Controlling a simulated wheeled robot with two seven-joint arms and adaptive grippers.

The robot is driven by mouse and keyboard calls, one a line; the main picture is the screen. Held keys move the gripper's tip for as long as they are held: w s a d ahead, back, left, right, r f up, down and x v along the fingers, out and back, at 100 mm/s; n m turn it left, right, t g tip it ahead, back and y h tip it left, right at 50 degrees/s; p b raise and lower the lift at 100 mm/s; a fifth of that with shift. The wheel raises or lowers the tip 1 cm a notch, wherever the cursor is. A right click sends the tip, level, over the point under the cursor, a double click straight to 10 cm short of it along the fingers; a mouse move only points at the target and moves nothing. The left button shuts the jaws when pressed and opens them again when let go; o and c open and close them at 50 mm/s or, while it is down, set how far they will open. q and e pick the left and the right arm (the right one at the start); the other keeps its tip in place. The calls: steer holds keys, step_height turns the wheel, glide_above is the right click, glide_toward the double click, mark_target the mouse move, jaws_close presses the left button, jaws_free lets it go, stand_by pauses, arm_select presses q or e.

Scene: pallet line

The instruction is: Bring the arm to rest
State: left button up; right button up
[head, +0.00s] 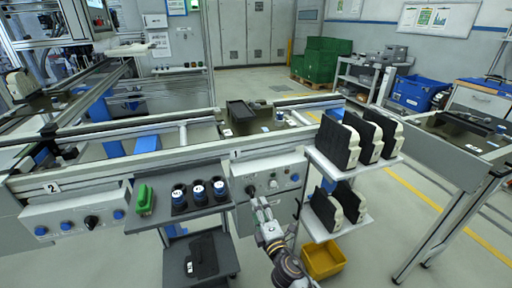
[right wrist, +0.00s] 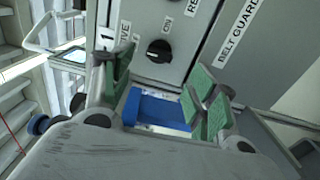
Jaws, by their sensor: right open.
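My right gripper (head: 262,204) is in front of the conveyor's control box marked 1 (head: 262,173), just below its knobs. In the right wrist view the gripper (right wrist: 162,90) is open, with its green-padded fingers wide apart. A black rotary knob (right wrist: 160,50) on the grey panel shows beyond and above the fingers. A blue part (right wrist: 156,109) shows between them; I cannot tell how far behind it lies. Nothing is held in the fingers. My left gripper is not in view.
A grey cart shelf (head: 160,222) with black cups (head: 199,191) and a green object (head: 144,199) stands left of the gripper. A white rack (head: 362,167) with several black-and-cream parts stands right. A yellow bin (head: 322,260) is below. Open floor (head: 400,225) lies further right.

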steer(key=s+d+f+m+g+h, duration=0.2)
steer(key=d+f+m+g+h, duration=0.15)
steer(key=d+f+m, duration=0.35)
steer(key=s+d+f+m+g+h, duration=0.25)
steer(key=d+f+m+g, duration=0.25)
steer(key=f+m, duration=0.4)
arm_select(q)
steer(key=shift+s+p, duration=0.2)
steer(key=shift+p, duration=0.45)
arm_select(e)
steer(key=s+d+f+m+g, duration=0.1)
steer(key=s+d+f+g, duration=0.1)
steer(key=s+f, duration=0.7)
steer(key=s+d+f+m+g+y, duration=0.1)
steer(key=s+d+f+m+g, duration=0.1)
steer(key=s+f+g, duration=0.3)
steer(key=s+d+f, duration=0.1)
steer(key=s+f, duration=0.3)
steer(key=s, duration=0.6)
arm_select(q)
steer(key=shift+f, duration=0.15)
arm_select(e)
steer(key=shift+s+d+f, duration=0.1)
steer(key=shift+s, duration=0.05)
